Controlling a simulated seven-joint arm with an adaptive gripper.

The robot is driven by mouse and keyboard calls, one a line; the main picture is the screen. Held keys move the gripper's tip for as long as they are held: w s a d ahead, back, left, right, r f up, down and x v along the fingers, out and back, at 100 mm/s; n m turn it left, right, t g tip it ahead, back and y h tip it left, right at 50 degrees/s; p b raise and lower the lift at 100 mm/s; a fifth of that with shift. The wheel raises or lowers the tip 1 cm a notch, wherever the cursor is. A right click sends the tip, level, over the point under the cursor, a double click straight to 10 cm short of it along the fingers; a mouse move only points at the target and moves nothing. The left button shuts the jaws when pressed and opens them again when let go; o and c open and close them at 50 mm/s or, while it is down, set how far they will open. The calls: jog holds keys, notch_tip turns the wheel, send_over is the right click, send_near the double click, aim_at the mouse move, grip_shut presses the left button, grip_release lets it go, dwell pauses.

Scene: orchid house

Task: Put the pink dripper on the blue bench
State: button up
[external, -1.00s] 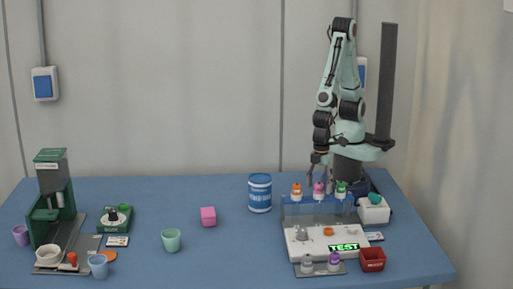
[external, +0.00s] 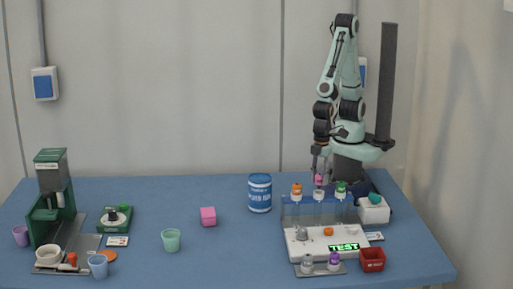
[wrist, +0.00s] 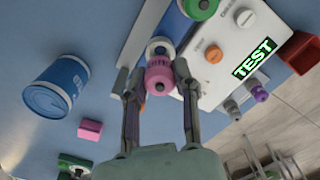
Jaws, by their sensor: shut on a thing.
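The pink dripper (external: 319,179) is held between the fingers of my gripper (external: 319,172), just above the middle place of the clear rack (external: 307,212). In the wrist view my gripper (wrist: 158,88) is shut on the pink dripper (wrist: 158,74), with one finger on each side. A pale ring shows just beyond the dripper, at the rack. An orange dripper (external: 296,189) and a green dripper (external: 341,188) sit in the rack on either side. The blue bench (external: 240,255) is the tabletop under everything.
A white machine with a green TEST display (external: 344,247) stands before the rack. A blue can (external: 260,193), a pink block (external: 208,216) and a mint cup (external: 171,240) stand left. A red box (external: 372,260) is at right. Bare bench lies between the mint cup and machine.

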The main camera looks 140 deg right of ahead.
notch_tip(320, 180, up, 7)
jog(key=shift+f, duration=0.2)
jog(key=shift+w+r+m, duration=0.1)
jog(key=shift+r+m, duration=0.2)
jog(key=shift+m, duration=0.1)
jog(key=w+d+f+m, duration=0.1)
jog(key=w+d+m, duration=0.7)
jog(key=d+m, duration=0.3)
jog(key=s+d+f+m, duration=0.3)
jog(key=d, duration=0.5)
jog(key=s+d+f+m, duration=0.2)
jog(key=d+m, duration=0.1)
jog(key=d, duration=0.5)
send_over(198, 205)
jog(key=s, duration=0.1)
jog(key=f, duration=0.8)
jog(key=shift+a+f, duration=0.25)
jog(key=shift+f, duration=0.15)
jog(key=shift+w+d+f, duration=0.25)
jog(key=shift+w+f, duration=0.05)
jog(key=shift+f, duration=1.75)
jog(key=shift+f, duration=0.15)
